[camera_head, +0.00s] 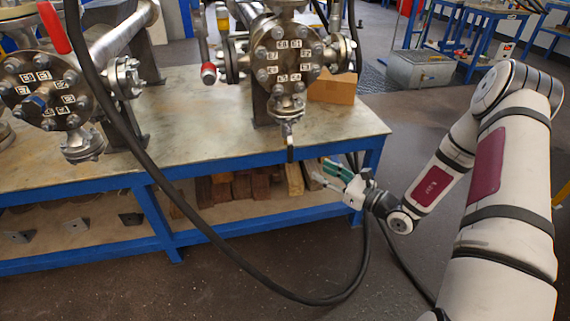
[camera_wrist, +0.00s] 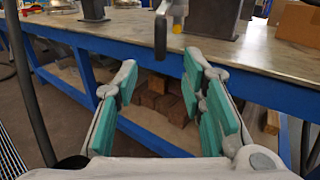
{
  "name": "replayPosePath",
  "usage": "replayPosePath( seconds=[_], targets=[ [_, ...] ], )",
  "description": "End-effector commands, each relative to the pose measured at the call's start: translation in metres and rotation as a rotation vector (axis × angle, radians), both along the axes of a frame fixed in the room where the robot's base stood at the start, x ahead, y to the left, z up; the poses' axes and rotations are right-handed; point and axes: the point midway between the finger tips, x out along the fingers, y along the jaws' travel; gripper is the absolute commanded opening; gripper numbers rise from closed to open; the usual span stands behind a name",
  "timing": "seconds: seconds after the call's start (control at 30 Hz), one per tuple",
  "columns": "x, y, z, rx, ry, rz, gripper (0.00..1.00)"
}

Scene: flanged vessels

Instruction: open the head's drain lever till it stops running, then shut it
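The head (camera_head: 288,58) is a round bolted flange with several white square markers on its face, on the vessel above the bench. Its drain valve (camera_head: 287,106) sticks out below it, with a dark lever (camera_head: 290,148) hanging down past the bench edge. In the wrist view the dark lever (camera_wrist: 161,38) hangs at top centre, beyond my fingertips. My gripper (camera_head: 325,175) is below and right of the lever, in front of the bench edge. It also shows in the wrist view (camera_wrist: 160,80), its green-padded fingers spread apart with nothing between them.
The bench (camera_head: 200,110) has a blue frame and a lower shelf holding wooden blocks (camera_head: 240,186). A second flanged vessel (camera_head: 45,90) stands at left. A cardboard box (camera_head: 333,88) sits behind the head's right side. A black hose (camera_head: 135,145) loops across the front to the floor.

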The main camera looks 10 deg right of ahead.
Motion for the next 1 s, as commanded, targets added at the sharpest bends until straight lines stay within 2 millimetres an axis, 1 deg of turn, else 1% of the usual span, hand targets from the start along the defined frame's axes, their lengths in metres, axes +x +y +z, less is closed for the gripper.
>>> replayPosePath(
  seconds=[0.13, 0.27, 0.6, 0.7, 0.83, 1.0],
  targets=[
    [0.007, 0.003, -0.003, 0.006, 0.002, -0.009, 0.37],
    [0.023, 0.014, -0.003, 0.005, 0.000, -0.006, 0.37],
    [0.078, 0.051, -0.004, 0.004, 0.001, -0.004, 0.37],
    [0.092, 0.061, -0.003, 0.004, 0.000, -0.004, 0.37],
    [0.105, 0.069, -0.003, 0.004, 0.001, -0.006, 0.37],
    [0.114, 0.075, -0.002, 0.005, 0.002, -0.007, 0.37]
  ],
)
